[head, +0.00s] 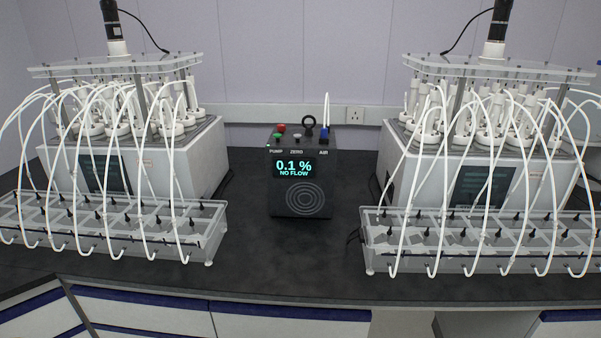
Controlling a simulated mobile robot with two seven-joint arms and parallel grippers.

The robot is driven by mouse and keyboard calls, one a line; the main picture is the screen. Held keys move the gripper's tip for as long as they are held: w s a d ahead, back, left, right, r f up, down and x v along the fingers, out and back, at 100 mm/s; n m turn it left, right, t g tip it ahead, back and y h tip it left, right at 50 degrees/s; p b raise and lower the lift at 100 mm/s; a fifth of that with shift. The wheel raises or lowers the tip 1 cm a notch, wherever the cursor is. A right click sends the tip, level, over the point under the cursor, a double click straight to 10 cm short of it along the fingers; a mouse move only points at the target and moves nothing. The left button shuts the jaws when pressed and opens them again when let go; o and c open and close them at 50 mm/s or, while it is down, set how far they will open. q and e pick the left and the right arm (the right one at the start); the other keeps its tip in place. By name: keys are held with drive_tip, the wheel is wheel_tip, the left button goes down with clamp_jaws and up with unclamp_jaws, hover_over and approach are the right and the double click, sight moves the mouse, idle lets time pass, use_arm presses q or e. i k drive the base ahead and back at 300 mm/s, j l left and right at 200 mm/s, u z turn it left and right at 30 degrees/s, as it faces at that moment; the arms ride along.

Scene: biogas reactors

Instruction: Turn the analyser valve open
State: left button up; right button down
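The black analyser (301,182) stands upright on the dark bench, midway between the two reactor units. Its screen (294,168) reads "0.1 %" and "NO FLOW". Its top panel has labels PUMP, ZERO and AIR. A red button, a green button and a pale button sit towards the left and middle. A blue valve (323,132) sits above the AIR label, with a white tube rising from it. The exact turn of the valve is too small to tell. A black ring-shaped part (309,122) stands at the back. Neither of my grippers is in view.
Reactor units stand at left (205,150) and right (395,145), each with a clear-topped rack in front, left (215,232) and right (372,240), and looping white tubes. The bench (290,255) is clear in front of the analyser. A wall socket (355,115) is behind.

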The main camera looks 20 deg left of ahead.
sight(280, 128)
drive_tip(key=i+l+u, duration=0.1)
drive_tip(key=i+l, duration=0.15)
drive_tip(key=i+l+u, duration=0.15)
drive_tip(key=l, duration=0.25)
drive_tip(key=i+l+u, duration=0.1)
drive_tip(key=i+l, duration=0.15)
drive_tip(key=l, duration=0.1)
